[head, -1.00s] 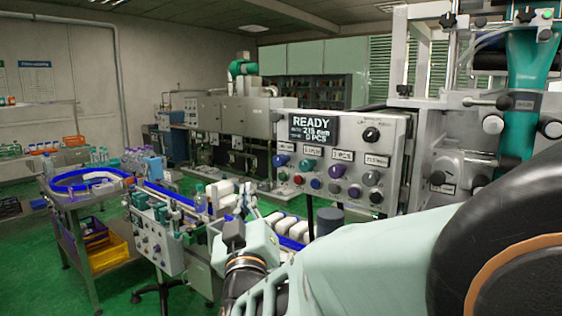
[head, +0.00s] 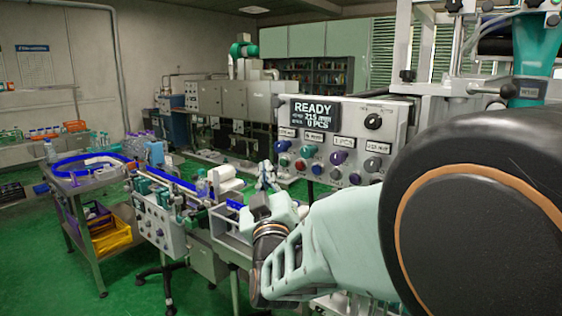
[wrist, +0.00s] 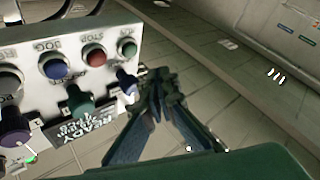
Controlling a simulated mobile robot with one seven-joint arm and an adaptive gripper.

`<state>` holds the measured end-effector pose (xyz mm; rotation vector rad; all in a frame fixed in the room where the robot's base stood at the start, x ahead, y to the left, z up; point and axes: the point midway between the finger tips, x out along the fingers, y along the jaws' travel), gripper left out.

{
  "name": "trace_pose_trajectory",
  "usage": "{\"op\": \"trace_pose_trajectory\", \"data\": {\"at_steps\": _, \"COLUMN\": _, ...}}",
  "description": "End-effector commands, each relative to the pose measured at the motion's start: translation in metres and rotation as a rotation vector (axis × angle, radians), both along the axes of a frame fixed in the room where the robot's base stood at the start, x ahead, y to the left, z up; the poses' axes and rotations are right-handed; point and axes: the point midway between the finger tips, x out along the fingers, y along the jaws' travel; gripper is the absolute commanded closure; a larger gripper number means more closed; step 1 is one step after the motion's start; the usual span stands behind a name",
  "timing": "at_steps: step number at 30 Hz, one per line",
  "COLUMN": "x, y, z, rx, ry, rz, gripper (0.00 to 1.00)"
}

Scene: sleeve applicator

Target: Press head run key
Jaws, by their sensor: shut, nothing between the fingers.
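The light-grey control panel (head: 390,140) carries a black display reading READY (head: 315,110). Its lower row has a green button (head: 283,160), a red button (head: 300,165), a blue button and others, with coloured knobs above. In the wrist view the panel is upside down: the green button (wrist: 127,48) is beside the red button (wrist: 95,54) and the blue button (wrist: 54,66). I cannot read the green button's label surely. My gripper (wrist: 160,84) is shut and empty, beside the purple-blue knob (wrist: 127,84). In the head view my gripper (head: 264,178) is by the panel's left edge.
A conveyor with blue rails (head: 165,180) and a small control box (head: 158,225) stand left of my arm. A side table with a yellow crate (head: 110,237) is further left. Green floor (head: 125,290) is open at the lower left.

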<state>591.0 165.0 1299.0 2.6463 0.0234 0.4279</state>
Motion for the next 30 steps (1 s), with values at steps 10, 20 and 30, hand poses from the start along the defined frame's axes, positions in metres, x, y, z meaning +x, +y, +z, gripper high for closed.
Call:
{"op": "trace_pose_trajectory", "data": {"at_steps": 10, "x": 0.022, "y": -0.017, "z": -0.001, "rx": -0.001, "ry": 0.000, "rz": -0.002, "gripper": 1.00}}
{"op": "trace_pose_trajectory", "data": {"at_steps": 20, "x": 0.022, "y": -0.017, "z": 0.000, "rx": 0.000, "ry": 0.000, "rz": 0.000, "gripper": 1.00}}
{"op": "trace_pose_trajectory", "data": {"at_steps": 30, "x": 0.022, "y": -0.017, "z": 0.000, "rx": 0.000, "ry": 0.000, "rz": -0.001, "gripper": 1.00}}
